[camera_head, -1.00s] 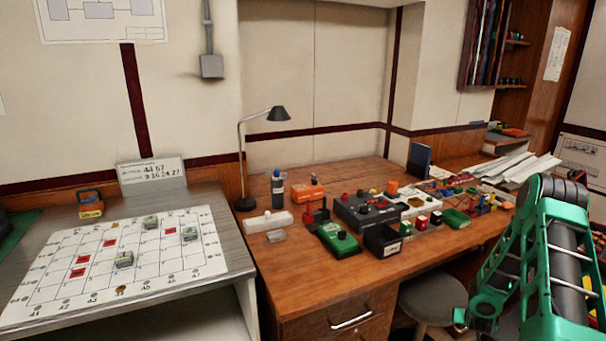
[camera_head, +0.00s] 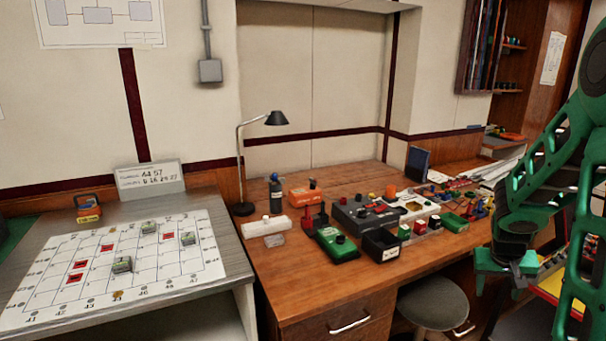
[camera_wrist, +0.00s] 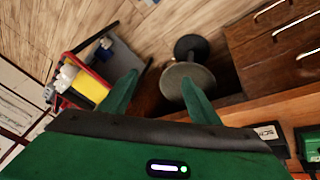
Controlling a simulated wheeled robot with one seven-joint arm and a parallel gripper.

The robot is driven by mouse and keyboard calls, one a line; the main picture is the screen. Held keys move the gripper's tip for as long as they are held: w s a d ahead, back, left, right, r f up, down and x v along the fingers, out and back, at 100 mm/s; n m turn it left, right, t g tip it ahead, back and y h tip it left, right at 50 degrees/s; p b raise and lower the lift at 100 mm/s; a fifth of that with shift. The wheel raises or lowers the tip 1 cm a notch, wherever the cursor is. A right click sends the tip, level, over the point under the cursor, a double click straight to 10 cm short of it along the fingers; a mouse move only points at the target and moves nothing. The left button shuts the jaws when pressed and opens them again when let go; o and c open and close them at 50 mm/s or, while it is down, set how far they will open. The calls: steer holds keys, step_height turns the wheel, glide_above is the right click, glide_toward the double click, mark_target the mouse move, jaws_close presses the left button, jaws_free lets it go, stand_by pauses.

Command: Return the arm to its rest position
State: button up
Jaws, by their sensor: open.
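My green arm stands at the right edge of the head view. My gripper (camera_head: 507,266) hangs at its lower end, to the right of the wooden desk (camera_head: 300,290). In the wrist view, my gripper (camera_wrist: 160,90) shows two green fingers spread apart with nothing between them. Beyond the fingers, a round stool (camera_wrist: 188,86) and the floor lie below. The gripper is open and touches nothing that I can see.
The desk holds a black bin (camera_head: 382,244), a green box (camera_head: 337,242) and a lamp (camera_head: 262,120). A stool (camera_head: 432,303) stands under its front edge. A cart with a yellow item (camera_wrist: 90,84) is left of the gripper in the wrist view. A grid board (camera_head: 60,270) lies at left.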

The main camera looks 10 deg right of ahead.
steer(key=s+a+r+y, duration=0.1)
steer(key=s+a+r, duration=0.3)
steer(key=s, duration=0.2)
steer(key=s+a+r+g, duration=0.1)
steer(key=s+a+r, duration=0.3)
steer(key=s, duration=0.2)
steer(key=shift+a+m+y, duration=0.3)
steer(key=shift+a+y, duration=0.05)
steer(key=shift+y, duration=0.05)
steer(key=s+a+r, duration=0.1)
steer(key=s+a, duration=0.1)
steer(key=s, duration=0.1)
steer(key=s+a+r+g+y, duration=0.1)
steer(key=s+a, duration=0.2)
steer(key=s, duration=0.1)
steer(key=s+a+y, duration=0.1)
steer(key=s+a, duration=0.2)
steer(key=s, duration=0.1)
steer(key=shift+s+r, duration=0.1)
steer(key=shift+r, duration=0.3)
steer(key=c, duration=0.3)
steer(key=shift+s, duration=0.15)
jaws_close()
steer(key=shift+a, duration=0.1)
